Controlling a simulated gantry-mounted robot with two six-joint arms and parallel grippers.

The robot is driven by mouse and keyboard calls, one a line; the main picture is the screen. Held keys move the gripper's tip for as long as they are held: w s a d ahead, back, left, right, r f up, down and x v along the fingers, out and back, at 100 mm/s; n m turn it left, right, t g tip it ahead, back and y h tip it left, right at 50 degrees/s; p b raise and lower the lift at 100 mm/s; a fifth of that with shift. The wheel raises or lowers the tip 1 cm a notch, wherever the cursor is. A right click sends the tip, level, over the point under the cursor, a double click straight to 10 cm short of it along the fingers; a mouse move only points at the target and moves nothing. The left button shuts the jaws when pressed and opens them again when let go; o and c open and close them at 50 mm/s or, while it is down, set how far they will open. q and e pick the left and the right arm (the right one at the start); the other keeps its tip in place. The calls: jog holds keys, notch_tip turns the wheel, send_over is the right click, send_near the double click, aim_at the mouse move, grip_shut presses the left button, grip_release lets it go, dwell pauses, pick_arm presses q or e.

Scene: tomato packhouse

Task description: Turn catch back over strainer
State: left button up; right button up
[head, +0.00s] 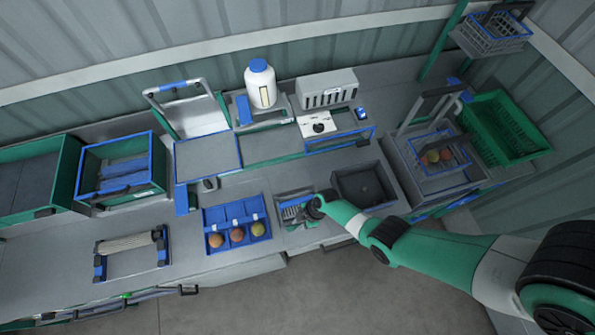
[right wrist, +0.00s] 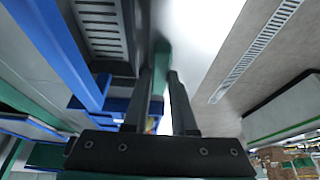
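The strainer (head: 291,213) is a grey slotted piece set in the counter, right of the blue tray. A slotted grey panel, seemingly the strainer, shows at the upper left of the right wrist view (right wrist: 103,32). My right gripper (head: 312,208) is at the strainer's right side, its arm hiding part of that area. In the right wrist view its two dark fingers (right wrist: 159,75) stand apart, with green and blue surfaces showing through the gap and nothing clearly held. I cannot make out the catch. My left gripper is not in view.
A blue tray (head: 210,248) with three round tomatoes stands left of the strainer. A dark basin (head: 363,187) lies to the right. A white jar (head: 261,84) stands at the back. A rack with a pale roller (head: 131,244) is at the left; open floor lies in front.

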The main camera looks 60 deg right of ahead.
grip_shut()
jog(key=shift+m, duration=0.4)
jog(key=m+h, duration=0.1)
jog(key=m, duration=0.1)
jog(key=m+t+p, duration=0.1)
jog(key=m, duration=0.1)
jog(key=shift+s+a+h, duration=0.15)
jog(key=shift+h, duration=0.25)
jog(key=m+h, duration=0.1)
jog(key=m, duration=0.4)
jog(key=shift+a+t+h+p, duration=0.15)
jog(key=shift+t+h+p, duration=0.15)
jog(key=shift+t+h, duration=0.1)
jog(key=m+h+b, duration=0.1)
jog(key=m, duration=0.2)
jog(key=shift+a+f+m, duration=0.1)
jog(key=shift+f+m, duration=0.05)
jog(key=shift+m, duration=0.15)
jog(key=m+g+h+b, duration=0.1)
jog(key=m+b, duration=0.1)
jog(key=m, duration=0.2)
jog(key=shift+m+h, duration=0.3)
jog(key=shift+h, duration=0.1)
